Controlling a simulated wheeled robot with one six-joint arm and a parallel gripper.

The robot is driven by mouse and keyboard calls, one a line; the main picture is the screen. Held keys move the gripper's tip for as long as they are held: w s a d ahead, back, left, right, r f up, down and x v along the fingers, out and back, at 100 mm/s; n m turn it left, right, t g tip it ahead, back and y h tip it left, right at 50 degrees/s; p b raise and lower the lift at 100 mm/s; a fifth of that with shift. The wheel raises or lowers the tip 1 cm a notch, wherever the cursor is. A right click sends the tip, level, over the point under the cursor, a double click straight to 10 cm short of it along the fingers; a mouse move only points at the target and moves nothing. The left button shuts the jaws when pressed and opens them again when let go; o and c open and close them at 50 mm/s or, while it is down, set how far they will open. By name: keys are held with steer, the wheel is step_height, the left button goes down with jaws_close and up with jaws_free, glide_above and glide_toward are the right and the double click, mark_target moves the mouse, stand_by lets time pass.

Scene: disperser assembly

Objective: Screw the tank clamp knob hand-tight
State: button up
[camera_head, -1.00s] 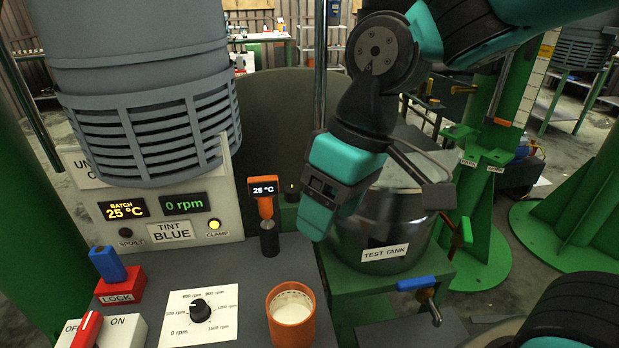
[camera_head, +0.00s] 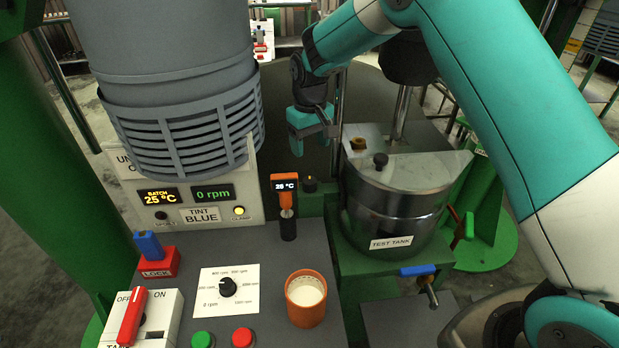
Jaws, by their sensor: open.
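The test tank (camera_head: 395,215) is a shiny metal vessel with its label facing me, standing right of centre on a green stand.
A grey motor housing (camera_head: 170,80) hangs at upper left. An orange cup (camera_head: 306,308) stands in front.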

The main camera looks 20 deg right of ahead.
mark_target(310, 181)
step_height(310, 181, down, 12)
steer(key=p, duration=0.3)
steer(key=shift+f, duration=0.15)
steer(key=shift+c, duration=0.2)
